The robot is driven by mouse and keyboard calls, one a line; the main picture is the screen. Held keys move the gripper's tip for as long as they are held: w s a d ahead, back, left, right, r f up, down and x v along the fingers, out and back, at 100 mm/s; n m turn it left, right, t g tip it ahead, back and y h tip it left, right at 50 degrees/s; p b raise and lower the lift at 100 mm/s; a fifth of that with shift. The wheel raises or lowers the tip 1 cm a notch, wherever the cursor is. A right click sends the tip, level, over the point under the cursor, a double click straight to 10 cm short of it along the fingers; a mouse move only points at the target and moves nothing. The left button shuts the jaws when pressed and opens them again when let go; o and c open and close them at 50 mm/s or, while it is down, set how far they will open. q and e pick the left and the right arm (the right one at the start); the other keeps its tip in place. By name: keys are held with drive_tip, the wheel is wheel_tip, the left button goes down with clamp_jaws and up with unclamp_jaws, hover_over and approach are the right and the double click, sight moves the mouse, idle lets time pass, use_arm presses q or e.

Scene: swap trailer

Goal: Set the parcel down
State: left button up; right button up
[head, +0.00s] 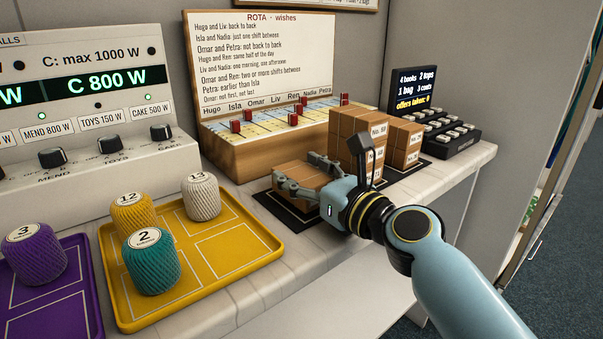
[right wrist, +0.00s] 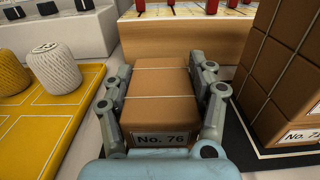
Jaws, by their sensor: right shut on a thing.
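The parcel (right wrist: 161,95) is a brown box with pale string and a label reading No. 76. My right gripper (right wrist: 162,90) is shut on it, with a finger along each side. In the head view the parcel (head: 303,175) is partly hidden by my right gripper (head: 300,180), over or on a black mat (head: 283,208) in front of the wooden rota board. I cannot tell whether its underside touches the mat. My left gripper is not in view.
Stacked brown parcels (head: 356,135) stand just right of the held one, on another dark mat. A yellow tray (head: 240,247) with yarn balls lies to the left. The rota board (head: 262,75) stands behind, and a keypad device (head: 437,115) at the back right.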

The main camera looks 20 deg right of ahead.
drive_tip(key=shift+f, duration=0.3)
drive_tip(key=o, duration=1.3)
drive_tip(key=shift+c, duration=0.2)
drive_tip(key=shift+r, duration=0.15)
drive_tip(key=shift+s+d+r+p, duration=0.15)
drive_tip(key=shift+s+r+p, duration=0.25)
drive_tip(key=shift+r, duration=0.05)
drive_tip(key=v, duration=1.1)
drive_tip(key=shift+s+r, duration=0.1)
drive_tip(key=shift+s, duration=0.05)
